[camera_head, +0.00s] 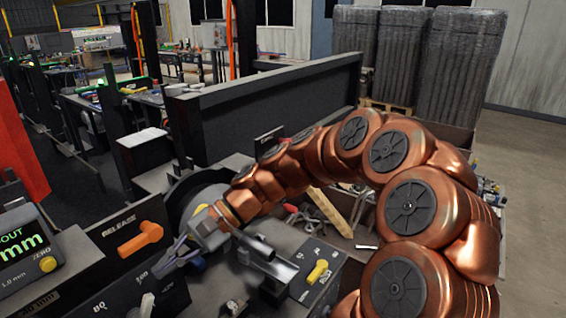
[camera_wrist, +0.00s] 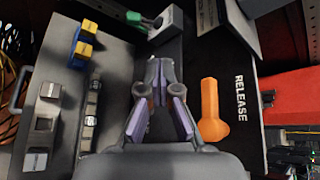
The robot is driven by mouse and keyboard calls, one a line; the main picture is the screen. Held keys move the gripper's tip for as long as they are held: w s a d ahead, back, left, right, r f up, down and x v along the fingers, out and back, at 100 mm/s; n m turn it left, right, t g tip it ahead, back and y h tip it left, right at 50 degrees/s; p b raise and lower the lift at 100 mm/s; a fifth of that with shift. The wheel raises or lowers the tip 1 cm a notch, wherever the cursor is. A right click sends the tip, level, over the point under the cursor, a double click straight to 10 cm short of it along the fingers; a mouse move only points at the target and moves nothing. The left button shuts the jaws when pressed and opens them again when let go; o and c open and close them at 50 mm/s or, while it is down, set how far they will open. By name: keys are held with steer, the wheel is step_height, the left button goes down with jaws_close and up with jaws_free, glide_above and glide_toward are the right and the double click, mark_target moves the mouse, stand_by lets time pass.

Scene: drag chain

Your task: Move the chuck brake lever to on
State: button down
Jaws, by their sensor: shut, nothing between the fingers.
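An orange lever (camera_head: 140,238) sits on a dark panel below the word RELEASE in the head view. It also shows in the wrist view (camera_wrist: 210,112), right of my fingers, with RELEASE printed beside it. No label naming a chuck brake is legible, so I cannot tell for certain that this is that lever. My gripper (camera_head: 168,264) is in front of this panel, below and right of the orange lever in the head view. In the wrist view my gripper (camera_wrist: 160,82) has its fingertips together, empty and apart from the orange lever.
A yellow knob (camera_head: 317,271) stands on a box at the right. The wrist view shows yellow-capped blocks (camera_wrist: 85,42) at the left and a green-tipped lever (camera_wrist: 136,18) at the top. A readout box (camera_head: 28,248) stands left of the panel.

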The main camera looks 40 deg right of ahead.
steer(key=w+d+m+t+y, duration=0.1)
steer(key=w+d+m+t, duration=0.6)
steer(key=d, duration=0.4)
steer(key=w+d+m+t+y, duration=0.2)
steer(key=w+d+m+t, duration=0.25)
steer(key=w+d, duration=0.55)
steer(key=d+f+m+t+h, duration=0.3)
steer(key=d+m, duration=0.1)
steer(key=d, duration=0.4)
steer(key=d+f+m+t+h+b, duration=0.1)
steer(key=d+f+m+t+h, duration=0.2)
steer(key=d, duration=0.6)
steer(key=d+f+m+t+h, duration=0.25)
steer(key=d+m, duration=0.25)
steer(key=d, duration=0.3)
steer(key=w+a+r+p, duration=0.3)
steer(key=w+r, duration=0.2)
steer(key=w, duration=0.3)
steer(key=shift+w+r+g, duration=0.2)
steer(key=shift+r+g, duration=0.05)
steer(key=shift+g, duration=0.05)
steer(key=shift+r+m+h, duration=0.1)
steer(key=shift+m+h, duration=0.15)
